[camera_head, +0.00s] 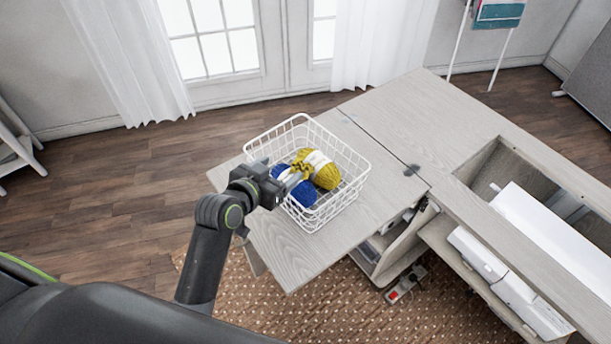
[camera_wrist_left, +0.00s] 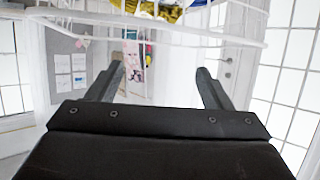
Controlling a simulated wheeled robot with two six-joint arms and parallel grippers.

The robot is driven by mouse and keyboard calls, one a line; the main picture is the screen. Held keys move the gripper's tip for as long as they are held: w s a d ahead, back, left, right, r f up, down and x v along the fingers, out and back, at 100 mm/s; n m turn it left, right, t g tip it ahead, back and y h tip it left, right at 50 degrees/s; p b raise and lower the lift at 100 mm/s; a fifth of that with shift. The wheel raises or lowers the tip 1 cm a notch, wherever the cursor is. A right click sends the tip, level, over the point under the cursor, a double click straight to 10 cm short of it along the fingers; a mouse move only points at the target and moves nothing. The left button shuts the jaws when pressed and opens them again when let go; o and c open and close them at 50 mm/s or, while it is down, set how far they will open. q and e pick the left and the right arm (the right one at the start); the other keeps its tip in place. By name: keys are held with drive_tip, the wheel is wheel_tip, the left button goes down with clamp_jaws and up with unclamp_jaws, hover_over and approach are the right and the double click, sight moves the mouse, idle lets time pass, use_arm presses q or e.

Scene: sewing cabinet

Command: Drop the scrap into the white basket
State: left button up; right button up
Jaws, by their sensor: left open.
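The white basket (camera_head: 352,187), made of wire, stands on the light wood cabinet top. My left gripper (camera_head: 292,177) is at the basket's near left side, its fingertips close to the things inside. In the left wrist view its fingers (camera_wrist_left: 161,78) are apart with nothing between them, and the basket's white wire (camera_wrist_left: 190,32) crosses the top. A small crumpled yellow piece (camera_head: 300,168), perhaps the scrap, shows in the basket by the fingertips. I cannot tell exactly what it rests on. My right gripper is not in view.
The basket also holds a yellow yarn skein (camera_head: 325,172) with a white band and blue yarn (camera_head: 304,194). The wooden top (camera_head: 285,251) is bare in front of the basket. To the right is an open recess with a white machine (camera_head: 555,235).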

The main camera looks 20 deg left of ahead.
use_arm(q)
drive_tip(key=v, duration=1)
drive_tip(key=shift+b, duration=0.4)
drive_tip(key=shift+s, duration=0.1)
drive_tip(key=s+a+f+n+g+y, duration=0.2)
drive_tip(key=s+a+f+g+y, duration=0.25)
drive_tip(key=s, duration=0.45)
drive_tip(key=s+a+f+n+g+y, duration=0.1)
drive_tip(key=s+a+f+n+g, duration=0.1)
drive_tip(key=s+a+f+g, duration=0.45)
wheel_tip(320, 180, down, 25)
drive_tip(key=s+d, duration=0.1)
drive_tip(key=s, duration=0.2)
drive_tip(key=s+d+f+h, duration=0.1)
drive_tip(key=s+f, duration=1.4)
drive_tip(key=f, duration=0.2)
drive_tip(key=shift+d+g, duration=0.2)
drive_tip(key=shift+g, duration=0.2)
